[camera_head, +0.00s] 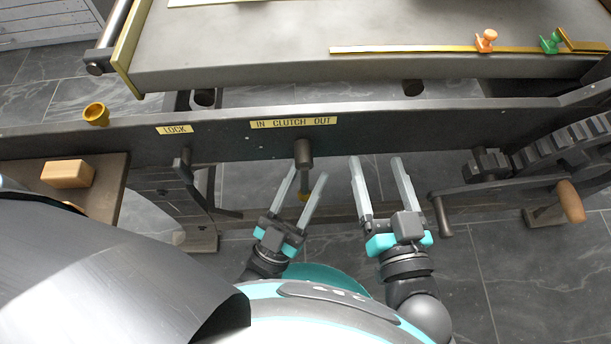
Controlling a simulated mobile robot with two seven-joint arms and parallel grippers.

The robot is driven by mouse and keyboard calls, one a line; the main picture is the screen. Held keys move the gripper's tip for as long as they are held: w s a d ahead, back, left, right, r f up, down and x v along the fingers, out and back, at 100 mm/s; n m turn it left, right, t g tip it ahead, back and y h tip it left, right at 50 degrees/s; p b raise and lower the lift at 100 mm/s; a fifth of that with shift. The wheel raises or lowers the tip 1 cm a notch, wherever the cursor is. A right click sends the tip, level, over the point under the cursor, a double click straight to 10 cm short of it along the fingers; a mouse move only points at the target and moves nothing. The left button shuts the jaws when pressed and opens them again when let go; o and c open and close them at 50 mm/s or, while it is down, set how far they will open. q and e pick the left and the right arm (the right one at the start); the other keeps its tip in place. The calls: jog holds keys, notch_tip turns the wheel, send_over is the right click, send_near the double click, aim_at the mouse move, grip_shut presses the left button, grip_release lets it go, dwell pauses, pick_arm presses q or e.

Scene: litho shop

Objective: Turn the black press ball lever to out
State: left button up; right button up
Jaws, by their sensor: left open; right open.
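The black ball lever (303,153) sits on the front rail of the press, below the yellow label reading IN CLUTCH OUT (293,122). Its dark hub faces me and a short arm hangs down from it, with a brass-coloured lower part partly hidden by my gripper. My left gripper (305,174) is open, its two fingers pointing up at the rail, one on each side of the hanging arm. I cannot tell whether they touch it. My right gripper (375,161) is open and empty, to the right of the lever and below the rail.
A second lever (182,166) hangs under the LOCK label (174,129) at the left. A wooden block (68,174) lies on a side shelf. Gears (488,163) and a wooden-handled crank (570,201) are at the right. The flat press bed (240,45) overhangs behind the rail.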

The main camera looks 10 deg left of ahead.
pick_arm(q)
jog(key=v, duration=0.7)
jog(key=shift+s, duration=0.15)
jog(key=shift+f, duration=0.15)
